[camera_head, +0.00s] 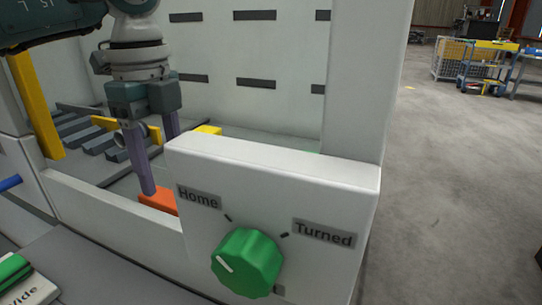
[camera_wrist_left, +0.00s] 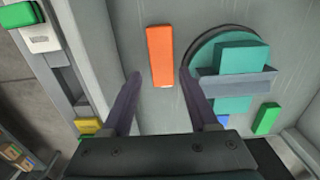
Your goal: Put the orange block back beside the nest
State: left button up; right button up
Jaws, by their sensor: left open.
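The orange block (camera_head: 158,201) lies on the grey floor of the loader, partly hidden by the white front panel. In the left wrist view the whole long orange block (camera_wrist_left: 160,56) shows, its near end in line with the gap between my fingers. My left gripper (camera_head: 163,168) is open and points down over it; its fingers (camera_wrist_left: 160,76) stand on either side, apart from the block. A round teal plate (camera_wrist_left: 204,62) with a grey bracket and a teal block is right of the orange block; it may be the nest. My right gripper is not in view.
The white panel (camera_head: 270,165) with a green knob (camera_head: 247,262), labelled Home and Turned, stands close in front. A green block (camera_wrist_left: 267,118) lies near the loader's wall. Yellow parts (camera_head: 38,105) and grey slats are at the left.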

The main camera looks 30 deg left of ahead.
aim_at(169, 197)
pick_arm(q)
jog(key=f, duration=0.5)
jog(key=shift+w+a+f, duration=0.1)
jog(key=shift+w+a, duration=0.05)
jog(key=shift+a, duration=0.05)
grip_shut()
